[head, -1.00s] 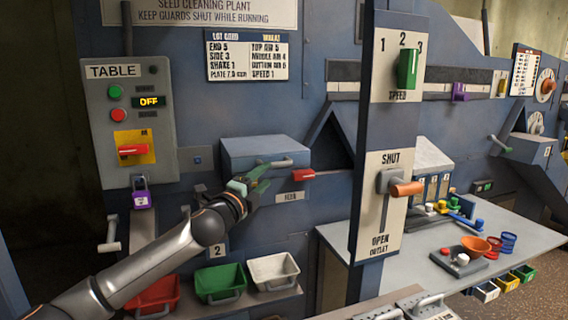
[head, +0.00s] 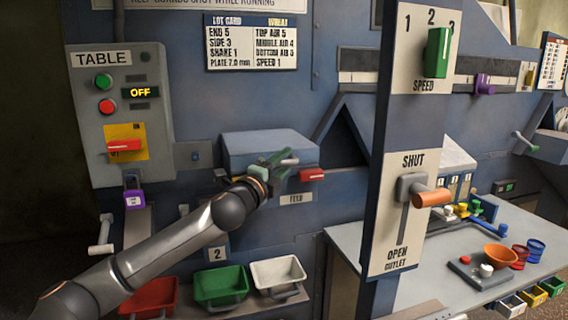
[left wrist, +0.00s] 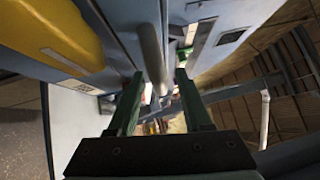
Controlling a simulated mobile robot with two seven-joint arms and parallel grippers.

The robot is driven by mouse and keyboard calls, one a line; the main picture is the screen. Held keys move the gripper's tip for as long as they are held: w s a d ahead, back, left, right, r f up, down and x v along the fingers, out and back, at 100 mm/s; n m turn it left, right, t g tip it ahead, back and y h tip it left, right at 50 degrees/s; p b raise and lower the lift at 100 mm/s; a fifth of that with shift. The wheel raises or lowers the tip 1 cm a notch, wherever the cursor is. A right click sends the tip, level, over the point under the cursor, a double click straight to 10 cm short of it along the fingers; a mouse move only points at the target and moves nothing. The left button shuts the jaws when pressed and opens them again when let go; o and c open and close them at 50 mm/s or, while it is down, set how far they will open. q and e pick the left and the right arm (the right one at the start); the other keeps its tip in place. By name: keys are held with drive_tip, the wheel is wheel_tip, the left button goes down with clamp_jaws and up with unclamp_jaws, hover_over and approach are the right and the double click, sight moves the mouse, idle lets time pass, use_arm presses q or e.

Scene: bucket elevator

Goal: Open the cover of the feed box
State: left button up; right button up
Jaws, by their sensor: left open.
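The feed box (head: 262,148) is a blue-grey box on the machine wall, above a small FEED label (head: 296,198). Its cover looks shut. A pale grey bar handle (head: 290,162) sits at its front. My left gripper (head: 282,160) has green fingers and is at this handle, covering part of it. In the left wrist view the fingers (left wrist: 155,80) stand apart, with the grey handle bar (left wrist: 152,50) running between or just beyond their tips; contact cannot be told. My right gripper is in neither view.
A red lever (head: 312,175) sits just right of the handle. The post with the SHUT/OPEN outlet lever (head: 430,198) stands at the right. Red, green (head: 220,287) and white bins sit below the box. The TABLE control panel (head: 120,115) is at the left.

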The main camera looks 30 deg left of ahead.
use_arm(q)
clamp_jaws()
idle(1.4)
